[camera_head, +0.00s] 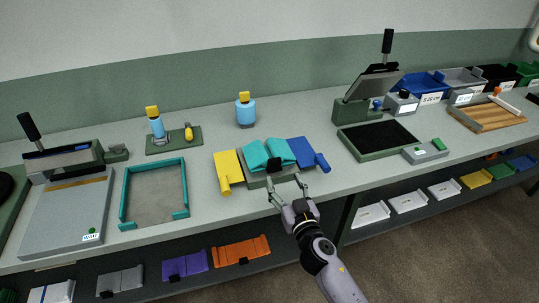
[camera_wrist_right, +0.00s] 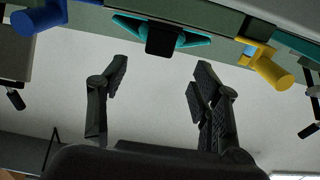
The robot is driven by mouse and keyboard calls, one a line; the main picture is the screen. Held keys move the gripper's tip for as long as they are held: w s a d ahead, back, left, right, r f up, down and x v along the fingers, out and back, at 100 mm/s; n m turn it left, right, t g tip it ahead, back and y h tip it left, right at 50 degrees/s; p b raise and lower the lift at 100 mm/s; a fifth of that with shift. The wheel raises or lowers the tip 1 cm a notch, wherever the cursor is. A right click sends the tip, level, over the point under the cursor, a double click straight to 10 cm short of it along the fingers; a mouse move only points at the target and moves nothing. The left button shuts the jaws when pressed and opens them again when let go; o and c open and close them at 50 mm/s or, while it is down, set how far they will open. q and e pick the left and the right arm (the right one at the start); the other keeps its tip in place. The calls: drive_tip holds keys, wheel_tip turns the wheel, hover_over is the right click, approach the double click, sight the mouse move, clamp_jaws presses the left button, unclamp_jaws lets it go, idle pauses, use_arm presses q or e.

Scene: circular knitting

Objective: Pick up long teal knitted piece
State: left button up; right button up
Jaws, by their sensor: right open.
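Teal knitted material (camera_head: 257,157) lies on a grey block between a yellow panel and a blue panel in the head view. It shows as two lobes side by side; I cannot tell whether it is one piece or two. A black block (camera_head: 273,165) sits at its front. In the right wrist view the teal material (camera_wrist_right: 196,41) shows at the top, partly hidden by the black block. My right gripper (camera_head: 287,188) is open and empty just in front of the grey block, apart from the teal material. Its spread fingers also show in the right wrist view (camera_wrist_right: 159,72). My left gripper is not in view.
The yellow panel (camera_head: 228,170) and the blue panel (camera_head: 304,153) flank the block closely. A teal-rimmed tray (camera_head: 124,197) stands to the left, a green press (camera_head: 352,110) to the right. A blue bottle (camera_head: 245,113) stands behind. A shelf with coloured bins runs below the table edge.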

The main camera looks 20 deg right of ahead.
sight(275, 162)
drive_tip(key=shift+w, duration=1.25)
drive_tip(key=w, duration=0.2)
drive_tip(key=w+p, duration=0.1)
drive_tip(key=w, duration=0.1)
drive_tip(key=shift+a+r, duration=0.1)
drive_tip(key=shift+r, duration=0.2)
drive_tip(key=shift+w+f, duration=0.1)
drive_tip(key=shift+w, duration=0.5)
drive_tip(key=shift+s, duration=0.1)
drive_tip(key=shift+c, duration=0.5)
clamp_jaws()
